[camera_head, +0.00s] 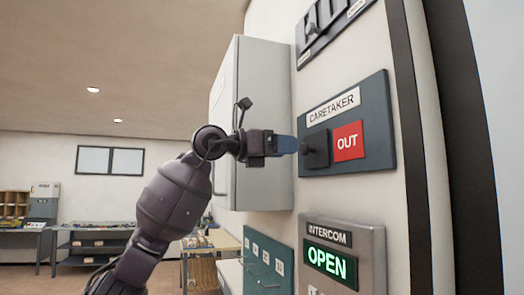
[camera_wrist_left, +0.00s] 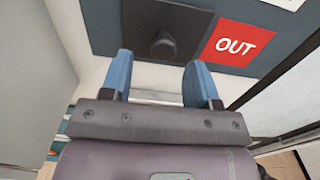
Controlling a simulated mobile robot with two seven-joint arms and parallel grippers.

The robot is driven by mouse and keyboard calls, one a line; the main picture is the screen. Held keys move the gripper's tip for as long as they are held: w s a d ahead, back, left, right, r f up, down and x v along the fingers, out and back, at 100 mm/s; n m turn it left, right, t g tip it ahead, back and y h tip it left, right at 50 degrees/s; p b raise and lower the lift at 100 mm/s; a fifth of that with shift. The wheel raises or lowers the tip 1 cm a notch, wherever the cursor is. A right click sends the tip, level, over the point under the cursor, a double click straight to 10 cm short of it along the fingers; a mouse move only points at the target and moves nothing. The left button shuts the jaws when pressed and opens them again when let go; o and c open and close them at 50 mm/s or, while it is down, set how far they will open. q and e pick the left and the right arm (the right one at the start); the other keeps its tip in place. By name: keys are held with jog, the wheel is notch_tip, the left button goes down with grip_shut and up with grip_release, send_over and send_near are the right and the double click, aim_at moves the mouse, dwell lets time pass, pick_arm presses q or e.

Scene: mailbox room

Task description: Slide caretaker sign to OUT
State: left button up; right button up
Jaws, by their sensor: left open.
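The caretaker sign (camera_head: 383,110) is a dark blue-grey panel on the wall with a white CARETAKER label. A red OUT field (camera_head: 348,141) shows at its right, and again in the left wrist view (camera_wrist_left: 237,43). A dark sliding cover with a round knob (camera_head: 316,149) sits left of the OUT field. The left wrist view shows the knob (camera_wrist_left: 164,46) just beyond and between the blue fingertips. My left gripper (camera_head: 289,145) is open, with its fingers (camera_wrist_left: 158,75) apart and pointing at the cover. Whether a finger touches it, I cannot tell. My right gripper is not in view.
A grey wall cabinet (camera_head: 262,110) stands out from the wall just left of the sign. An intercom (camera_head: 370,243) with a green OPEN display is below, beside a teal key board (camera_head: 254,266). Another dark panel (camera_head: 312,50) hangs above.

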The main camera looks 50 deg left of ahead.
pick_arm(q)
jog(key=b+v, duration=0.1)
jog(key=v, duration=0.5)
jog(key=shift+s, duration=0.2)
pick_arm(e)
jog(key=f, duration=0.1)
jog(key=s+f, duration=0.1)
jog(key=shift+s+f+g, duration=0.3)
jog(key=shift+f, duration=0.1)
pick_arm(q)
jog(key=shift+a, duration=0.1)
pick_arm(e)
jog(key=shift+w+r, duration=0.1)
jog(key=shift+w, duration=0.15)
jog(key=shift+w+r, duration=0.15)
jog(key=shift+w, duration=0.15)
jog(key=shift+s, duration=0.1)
